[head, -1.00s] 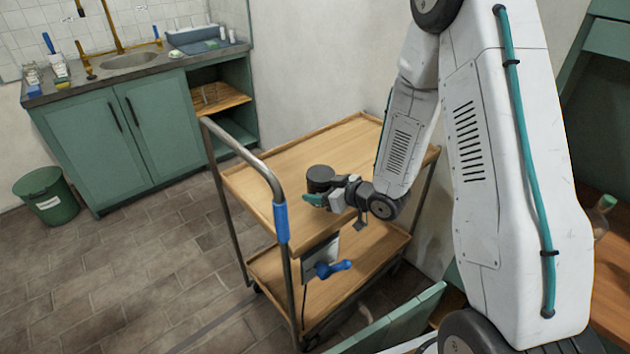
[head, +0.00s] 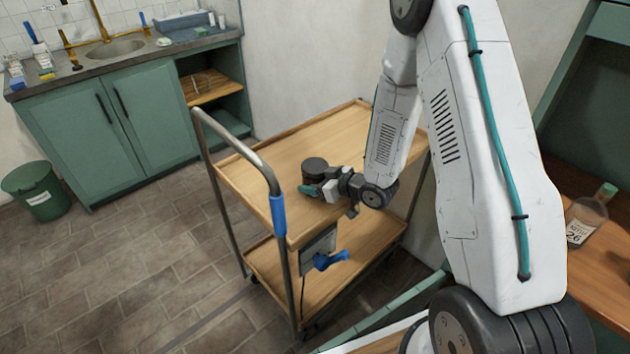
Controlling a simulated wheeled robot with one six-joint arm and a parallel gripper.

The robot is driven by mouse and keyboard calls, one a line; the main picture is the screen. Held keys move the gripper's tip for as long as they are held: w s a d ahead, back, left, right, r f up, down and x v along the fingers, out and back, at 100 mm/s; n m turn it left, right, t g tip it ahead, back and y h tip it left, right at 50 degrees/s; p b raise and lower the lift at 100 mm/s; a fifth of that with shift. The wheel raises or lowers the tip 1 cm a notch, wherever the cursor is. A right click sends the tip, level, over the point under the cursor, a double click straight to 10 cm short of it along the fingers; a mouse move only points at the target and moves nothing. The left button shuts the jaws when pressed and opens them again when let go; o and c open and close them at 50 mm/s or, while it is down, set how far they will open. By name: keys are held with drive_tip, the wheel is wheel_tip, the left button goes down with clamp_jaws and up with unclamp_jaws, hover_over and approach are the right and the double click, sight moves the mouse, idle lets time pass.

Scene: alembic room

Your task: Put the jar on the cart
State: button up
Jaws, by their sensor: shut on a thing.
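The jar (head: 315,166) is small, dark and round with a flat lid. It is upright in my gripper (head: 310,188), which is shut on it near the middle of the cart's front edge. The cart (head: 345,133) has two wooden shelves with raised rims, a metal frame and a blue-gripped handle. The jar is over the top shelf, at or just above its surface; I cannot tell whether it touches. The fingers hide part of the jar's lower side.
The cart's top shelf is otherwise bare. A box with a blue handle (head: 330,261) hangs at its front. A labelled bottle (head: 587,215) stands on a wooden surface at the right. A sink counter (head: 130,68) and green bin (head: 40,192) are at the left.

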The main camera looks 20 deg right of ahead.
drive_tip(key=o, duration=1.1)
drive_tip(key=shift+c, duration=0.2)
